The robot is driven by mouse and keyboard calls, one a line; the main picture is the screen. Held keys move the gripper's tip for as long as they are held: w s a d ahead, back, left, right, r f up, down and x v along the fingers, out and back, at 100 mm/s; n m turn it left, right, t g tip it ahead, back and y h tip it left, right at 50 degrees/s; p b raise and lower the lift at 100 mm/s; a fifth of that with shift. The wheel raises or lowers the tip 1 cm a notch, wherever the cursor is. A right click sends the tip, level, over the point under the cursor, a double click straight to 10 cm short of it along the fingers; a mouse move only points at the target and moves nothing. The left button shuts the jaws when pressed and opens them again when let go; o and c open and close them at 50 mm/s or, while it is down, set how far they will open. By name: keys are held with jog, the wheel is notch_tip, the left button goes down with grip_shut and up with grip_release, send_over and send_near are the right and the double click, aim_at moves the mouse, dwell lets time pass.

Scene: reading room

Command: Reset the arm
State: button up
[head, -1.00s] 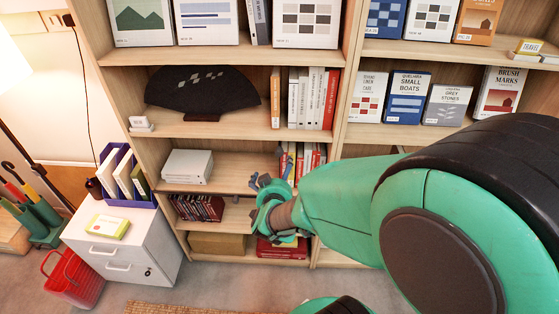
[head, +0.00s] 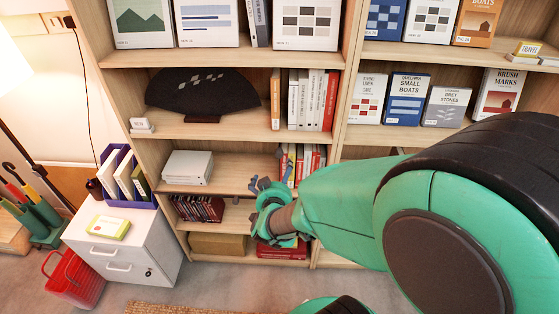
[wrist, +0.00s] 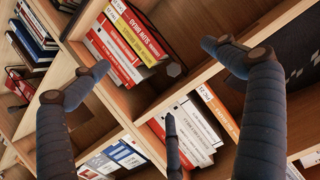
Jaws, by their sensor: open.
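My gripper (head: 267,196) is in front of the lower shelves of the left bookcase in the head view, at the end of my green arm. In the wrist view my gripper (wrist: 165,75) shows its dark fingers spread wide apart, with nothing between them. Beyond the fingers are red and white books (wrist: 122,45) in one compartment and white and orange books (wrist: 195,125) in another. My gripper appears apart from the shelves and books. In the head view my arm hides part of the right bookcase's lower shelves.
A white drawer cabinet (head: 150,245) stands at the left, with a blue file holder (head: 135,190) and a small box (head: 108,227) on it. A red basket (head: 75,280) is on the floor. A black fan (head: 203,90) stands on a shelf.

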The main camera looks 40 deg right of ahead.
jog(key=p+v, duration=0.6)
jog(key=v, duration=0.3)
dwell(0.4)
dwell(0.5)
